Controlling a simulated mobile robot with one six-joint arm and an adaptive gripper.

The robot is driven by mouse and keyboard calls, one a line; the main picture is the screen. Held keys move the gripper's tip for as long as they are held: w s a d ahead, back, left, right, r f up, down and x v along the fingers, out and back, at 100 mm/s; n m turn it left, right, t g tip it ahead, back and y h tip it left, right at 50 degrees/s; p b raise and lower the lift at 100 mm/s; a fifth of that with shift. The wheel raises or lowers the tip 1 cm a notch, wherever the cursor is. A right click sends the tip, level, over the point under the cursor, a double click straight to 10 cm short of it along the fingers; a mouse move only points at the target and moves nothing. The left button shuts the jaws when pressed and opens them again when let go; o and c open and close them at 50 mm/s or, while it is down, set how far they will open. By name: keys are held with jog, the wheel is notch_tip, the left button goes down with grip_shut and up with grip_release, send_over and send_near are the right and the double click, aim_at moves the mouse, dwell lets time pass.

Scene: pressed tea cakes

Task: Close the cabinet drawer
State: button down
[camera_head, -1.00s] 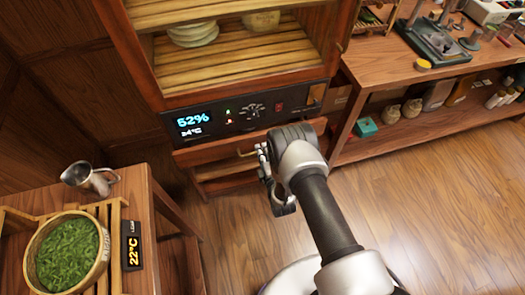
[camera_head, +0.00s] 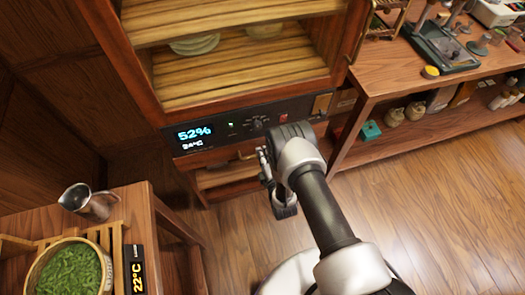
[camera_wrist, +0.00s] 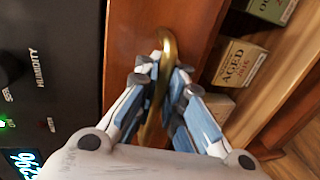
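The cabinet drawer (camera_head: 222,157) has a wooden front just below the black control panel. Part of it is hidden behind my gripper (camera_head: 272,182). In the wrist view, the wooden drawer front (camera_wrist: 122,30) lies beside the panel, with a curved brass handle (camera_wrist: 168,42) on it. My gripper (camera_wrist: 165,75) has one finger on each side of this handle, with the fingertips close in against it, so it looks shut on the handle. How far the drawer stands out from the cabinet is hard to tell.
The control panel (camera_head: 215,131) shows 52%. Above it is an open shelf (camera_head: 240,75) with plates. A wooden workbench (camera_head: 395,75) stands at right. At lower left, a table holds a metal pitcher (camera_head: 88,202) and a basket of leaves (camera_head: 70,270). The floor at right (camera_head: 440,210) is clear.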

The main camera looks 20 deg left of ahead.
jog(key=c, duration=1.7)
grip_release()
jog(key=shift+s, duration=0.1)
jog(key=v, duration=1.2)
jog(key=shift+d, duration=0.15)
